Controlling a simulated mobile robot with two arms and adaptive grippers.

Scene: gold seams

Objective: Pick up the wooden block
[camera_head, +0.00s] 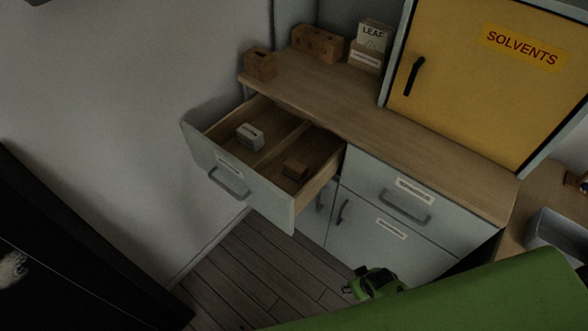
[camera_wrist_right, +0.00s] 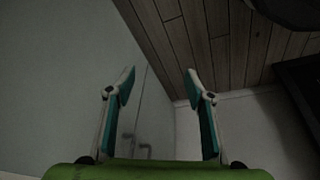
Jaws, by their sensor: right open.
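A small brown wooden block (camera_head: 295,168) lies in the right compartment of the open drawer (camera_head: 240,185). A pale grey-white block (camera_head: 249,136) with a light label lies in the left compartment. My right gripper (camera_head: 366,284), green and partly hidden by my green arm, is low in front of the cabinet, below and to the right of the drawer, apart from both blocks. In the right wrist view its two fingers (camera_wrist_right: 160,86) are spread with nothing between them. My left gripper is not in view.
Wooden boxes (camera_head: 260,64) and a card marked LEAF (camera_head: 372,38) stand on the countertop (camera_head: 330,100). A yellow SOLVENTS cabinet (camera_head: 480,80) is at the right. Closed drawer and door handles (camera_head: 405,207) protrude beside the open drawer. Floor (camera_head: 240,275) is clear below it.

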